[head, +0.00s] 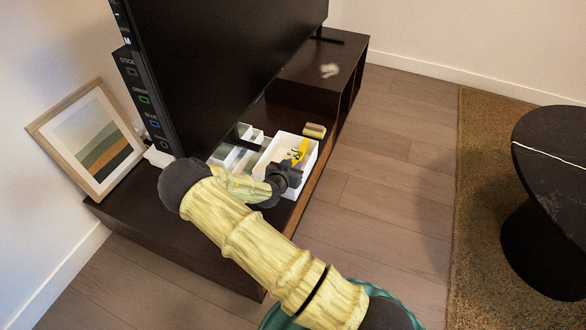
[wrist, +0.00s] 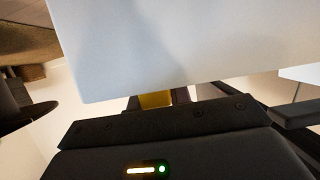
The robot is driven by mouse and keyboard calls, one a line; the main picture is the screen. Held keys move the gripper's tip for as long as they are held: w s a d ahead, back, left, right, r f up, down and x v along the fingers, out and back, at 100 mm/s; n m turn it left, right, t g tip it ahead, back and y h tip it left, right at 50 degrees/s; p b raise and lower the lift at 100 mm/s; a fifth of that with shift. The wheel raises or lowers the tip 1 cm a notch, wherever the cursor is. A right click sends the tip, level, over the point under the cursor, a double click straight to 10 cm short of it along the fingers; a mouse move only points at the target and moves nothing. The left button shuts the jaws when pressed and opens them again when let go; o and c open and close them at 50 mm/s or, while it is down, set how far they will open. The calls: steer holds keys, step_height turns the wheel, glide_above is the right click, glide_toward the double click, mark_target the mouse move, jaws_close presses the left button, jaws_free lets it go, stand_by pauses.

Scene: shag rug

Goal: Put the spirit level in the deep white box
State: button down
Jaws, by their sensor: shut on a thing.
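The yellow spirit level (head: 300,151) shows at the white box on the low dark cabinet, partly hidden by my gripper. My gripper (head: 293,166) is shut on it, over the near part of the box. In the wrist view a small yellow piece of the spirit level (wrist: 156,99) shows between the fingers of my gripper (wrist: 160,96). The white box (head: 309,165) is open at the top; its inside is partly hidden by my arm. In the wrist view a large white wall (wrist: 180,45) fills the top; I cannot tell the level's height against the rim.
A compartmented white tray (head: 227,156) stands left of the box, under the large television (head: 220,60). A small olive-gold object (head: 315,130) lies just behind the box. A framed picture (head: 92,140) leans at the left. A round dark table (head: 555,150) stands at the right.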

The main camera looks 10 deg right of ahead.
steer(key=shift+f+b, duration=0.3)
steer(key=shift+f, duration=0.3)
steer(key=c, duration=1.6)
jaws_free()
steer(key=shift+f, duration=0.1)
steer(key=shift+o, duration=0.2)
steer(key=shift+r, duration=0.3)
steer(key=p+v, duration=0.5)
steer(key=v, duration=0.7)
steer(key=shift+r+p, duration=0.25)
steer(key=shift+p, duration=0.05)
